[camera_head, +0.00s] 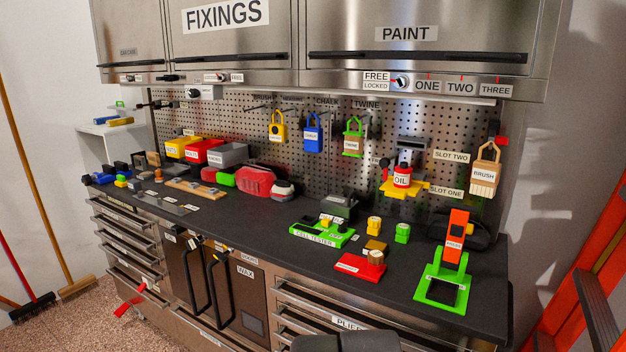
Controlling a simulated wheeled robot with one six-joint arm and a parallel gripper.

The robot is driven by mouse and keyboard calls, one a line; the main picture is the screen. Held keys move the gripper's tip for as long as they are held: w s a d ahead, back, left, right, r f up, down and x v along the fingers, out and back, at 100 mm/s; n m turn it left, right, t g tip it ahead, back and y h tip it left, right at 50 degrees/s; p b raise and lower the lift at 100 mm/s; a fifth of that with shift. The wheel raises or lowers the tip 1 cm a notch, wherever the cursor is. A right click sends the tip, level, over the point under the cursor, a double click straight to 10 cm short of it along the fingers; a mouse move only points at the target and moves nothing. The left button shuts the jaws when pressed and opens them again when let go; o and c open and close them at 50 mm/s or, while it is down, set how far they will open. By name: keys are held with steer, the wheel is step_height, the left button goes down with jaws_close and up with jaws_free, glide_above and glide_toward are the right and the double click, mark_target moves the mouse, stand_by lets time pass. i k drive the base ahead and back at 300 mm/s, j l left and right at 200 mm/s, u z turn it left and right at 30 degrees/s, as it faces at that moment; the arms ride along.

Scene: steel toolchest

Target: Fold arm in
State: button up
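My gripper is not in view. A dark grey rounded shape cuts into the bottom edge of the picture, right of the middle; it looks like part of my own body, but I cannot tell which part. No arm link or finger shows over the worktop.
A steel toolchest with a dark worktop (270,217) spans the view, with drawers and black-handled doors below. A green cell tester (318,236), a red block (360,266) and an orange-green stand (443,287) sit on it. Tools hang on the pegboard (350,165). An orange ladder (590,270) stands right.

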mark_target(501, 140)
steer(key=z, duration=1.15)
